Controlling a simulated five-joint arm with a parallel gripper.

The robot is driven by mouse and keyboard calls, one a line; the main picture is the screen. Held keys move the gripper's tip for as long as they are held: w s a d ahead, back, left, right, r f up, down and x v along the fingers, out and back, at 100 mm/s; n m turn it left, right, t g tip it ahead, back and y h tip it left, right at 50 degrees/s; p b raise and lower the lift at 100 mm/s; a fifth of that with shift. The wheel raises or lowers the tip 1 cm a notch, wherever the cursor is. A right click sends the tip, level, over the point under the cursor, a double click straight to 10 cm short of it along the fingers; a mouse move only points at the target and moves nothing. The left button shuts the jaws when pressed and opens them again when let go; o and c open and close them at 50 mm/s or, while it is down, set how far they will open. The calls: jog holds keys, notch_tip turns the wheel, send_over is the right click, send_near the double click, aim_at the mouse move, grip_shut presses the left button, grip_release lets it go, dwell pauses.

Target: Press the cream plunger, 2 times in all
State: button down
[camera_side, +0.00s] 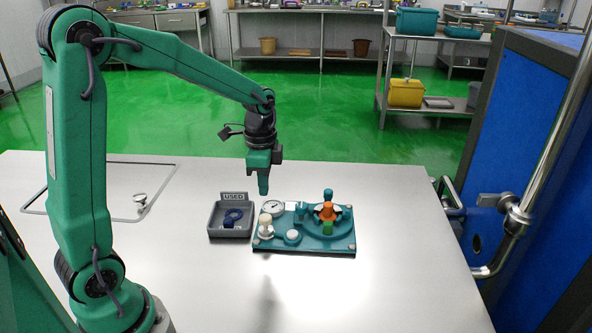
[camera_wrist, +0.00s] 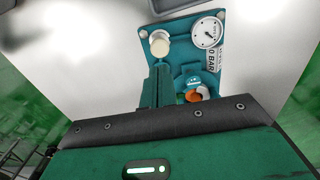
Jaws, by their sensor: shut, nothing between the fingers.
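The cream plunger (camera_side: 265,222) stands upright at the left end of the teal base plate (camera_side: 335,246), its rounded cream knob on top. In the wrist view the plunger (camera_wrist: 160,44) shows just beyond my fingertips. My gripper (camera_side: 263,192) points down, shut and empty, in the air above the left part of the plate. In the side view it is above the plunger, with a visible gap. In the wrist view my shut fingers (camera_wrist: 159,72) reach up the picture toward the plunger and hide part of the plate.
A dial gauge (camera_side: 273,207), a white round button (camera_side: 293,236), an orange part (camera_side: 326,212) and a green block (camera_side: 327,228) share the plate. A grey tray marked USED (camera_side: 215,231), holding a blue ring-like part (camera_side: 232,217), stands to its left. The table's front is clear.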

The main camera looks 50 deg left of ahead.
aim_at(266, 217)
jog(key=shift+f, duration=3.5)
jog(key=shift+f, duration=1.3)
notch_tip(266, 217, up, 14)
jog(key=shift+r, duration=0.25)
